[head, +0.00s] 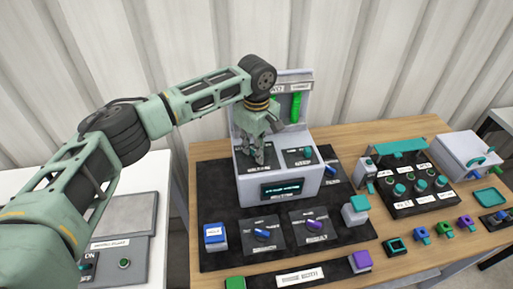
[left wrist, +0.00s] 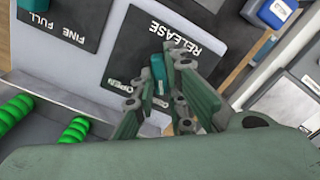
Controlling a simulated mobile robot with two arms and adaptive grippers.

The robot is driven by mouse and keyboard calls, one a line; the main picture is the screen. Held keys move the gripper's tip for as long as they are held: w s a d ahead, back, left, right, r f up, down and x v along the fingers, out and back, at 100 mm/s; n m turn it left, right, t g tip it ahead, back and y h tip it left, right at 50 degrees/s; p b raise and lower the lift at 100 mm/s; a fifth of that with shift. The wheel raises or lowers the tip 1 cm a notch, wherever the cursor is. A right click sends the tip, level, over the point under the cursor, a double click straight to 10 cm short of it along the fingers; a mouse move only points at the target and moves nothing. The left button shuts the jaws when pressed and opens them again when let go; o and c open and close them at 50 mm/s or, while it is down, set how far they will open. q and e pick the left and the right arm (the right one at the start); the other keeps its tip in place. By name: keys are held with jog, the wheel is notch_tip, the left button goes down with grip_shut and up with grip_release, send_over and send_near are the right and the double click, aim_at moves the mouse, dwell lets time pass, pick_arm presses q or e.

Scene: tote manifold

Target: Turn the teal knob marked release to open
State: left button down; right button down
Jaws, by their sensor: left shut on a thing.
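My left gripper (head: 256,153) reaches down over the left side of the grey console (head: 258,196) in the head view. In the left wrist view the teal knob (left wrist: 158,72) stands between the fingers of my left gripper (left wrist: 172,82), which are shut on it. The knob sits on a black plate (left wrist: 133,48) marked RELEASE, with OPEN marked near its lower edge. The gripper hides part of the knob and plate. In the head view the gripper hides the knob. My right gripper is not in view.
A second black plate (head: 299,157) lies beside the gripper on the console, and a panel with green coils (head: 296,107) rises behind. A white box (head: 470,152) stands at right.

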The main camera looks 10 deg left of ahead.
pick_arm(q)
jog(key=shift+r, duration=0.1)
jog(key=shift+r+m+p, duration=0.1)
jog(key=shift+m+p, duration=0.4)
jog(key=shift+p, duration=0.25)
jog(key=shift+r+m+p, duration=0.1)
jog(key=shift+m+p, duration=1)
jog(key=shift+p, duration=0.15)
jog(key=m+p, duration=0.2)
jog(key=m, duration=0.1)
jog(key=shift+m+p, duration=0.3)
jog(key=shift+p, duration=0.05)
jog(key=m+p, duration=0.1)
jog(key=m, duration=0.2)
jog(key=shift+d+m+p, duration=0.1)
jog(key=shift+m+p, duration=0.2)
jog(key=shift+p, duration=0.1)
jog(key=shift+f+m+p, duration=0.2)
jog(key=shift+m+p, duration=0.35)
jog(key=shift+m, duration=1.15)
jog(key=c, duration=1.8)
grip_release()
